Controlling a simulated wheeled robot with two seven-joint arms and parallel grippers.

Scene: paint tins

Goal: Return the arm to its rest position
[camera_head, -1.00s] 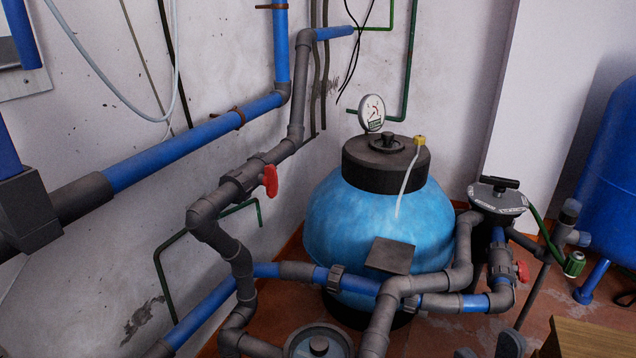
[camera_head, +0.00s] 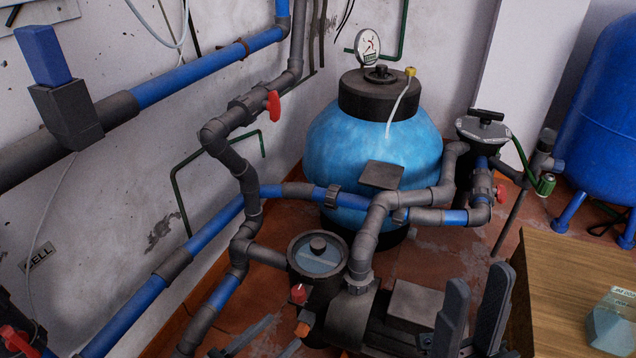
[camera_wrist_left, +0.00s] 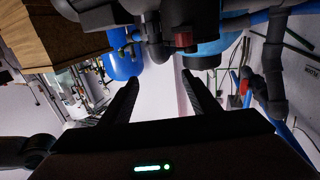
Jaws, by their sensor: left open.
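My left gripper (camera_head: 268,340) is at the bottom of the head view, low in front of the pipes; only its finger ends show. In the left wrist view its two dark fingers (camera_wrist_left: 161,76) stand wide apart with nothing between them. My right gripper (camera_head: 472,308) is at the bottom right of the head view, beside the wooden table. Its two grey fingers point up and are apart, with no object seen between them. Most of both arms is out of view.
A wooden table (camera_head: 560,270) is at the right, with a teal labelled object (camera_head: 612,325) on it. A blue tank (camera_head: 372,150), grey and blue pipes and a pump strainer (camera_head: 318,253) fill the middle.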

